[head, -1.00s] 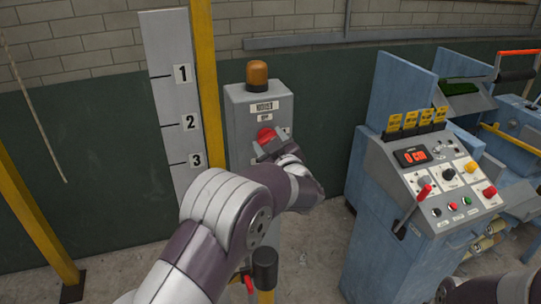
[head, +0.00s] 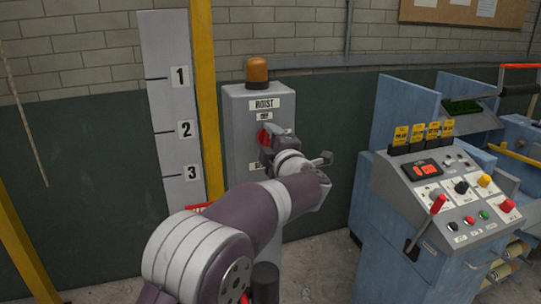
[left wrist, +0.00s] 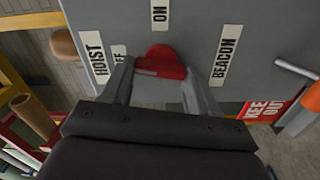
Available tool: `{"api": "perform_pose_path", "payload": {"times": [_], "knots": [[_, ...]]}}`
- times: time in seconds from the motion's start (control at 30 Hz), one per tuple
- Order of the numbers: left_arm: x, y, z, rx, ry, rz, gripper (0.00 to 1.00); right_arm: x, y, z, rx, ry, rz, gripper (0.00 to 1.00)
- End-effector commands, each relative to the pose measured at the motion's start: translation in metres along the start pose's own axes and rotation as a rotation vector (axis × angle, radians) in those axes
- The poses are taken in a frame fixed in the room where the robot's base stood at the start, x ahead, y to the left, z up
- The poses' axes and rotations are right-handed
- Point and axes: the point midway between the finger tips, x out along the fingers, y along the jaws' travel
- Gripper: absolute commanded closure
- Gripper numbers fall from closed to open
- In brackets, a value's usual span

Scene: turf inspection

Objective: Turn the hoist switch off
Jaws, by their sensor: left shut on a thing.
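The hoist switch is a red knob (head: 264,137) on the front of a grey box (head: 238,150), under a HOIST label (head: 263,104) and an OFF label (head: 266,115). My left gripper (head: 272,139) is at the knob and partly covers it in the head view. In the left wrist view the red knob (left wrist: 160,62) sits between the two fingers, shut on it. That view also shows the ON label (left wrist: 159,14), the BEACON label (left wrist: 226,55) and the OFF label (left wrist: 119,62), partly hidden by a finger. My right gripper is not in view.
An amber beacon (head: 257,71) tops the box. A yellow post (head: 206,100) and a numbered board (head: 170,60) stand just left of it. A blue control console (head: 385,235) with levers and buttons stands to the right. Bare floor shows between box and console.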

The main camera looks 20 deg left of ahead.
Motion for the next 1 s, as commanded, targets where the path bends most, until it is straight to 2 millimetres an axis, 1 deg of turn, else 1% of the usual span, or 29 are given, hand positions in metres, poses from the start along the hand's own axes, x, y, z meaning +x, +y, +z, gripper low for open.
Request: {"api": "perform_pose_path", "payload": {"times": [0.03,0.3,0.53,0.97,1.0], "knots": [[0.0,-0.006,0.001,-0.03,0.002,-0.001,0.71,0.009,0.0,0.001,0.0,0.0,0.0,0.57],[0.0,-0.005,0.0,-0.156,0.003,-0.003,0.71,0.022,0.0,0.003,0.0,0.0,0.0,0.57],[0.0,-0.005,0.0,-0.201,0.002,-0.006,0.71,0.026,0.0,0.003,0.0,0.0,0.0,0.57],[0.0,-0.005,0.001,-0.208,0.002,-0.008,0.71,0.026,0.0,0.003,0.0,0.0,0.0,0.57],[0.0,-0.005,0.001,-0.208,0.002,-0.008,0.34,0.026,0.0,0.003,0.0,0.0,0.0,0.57]]}}
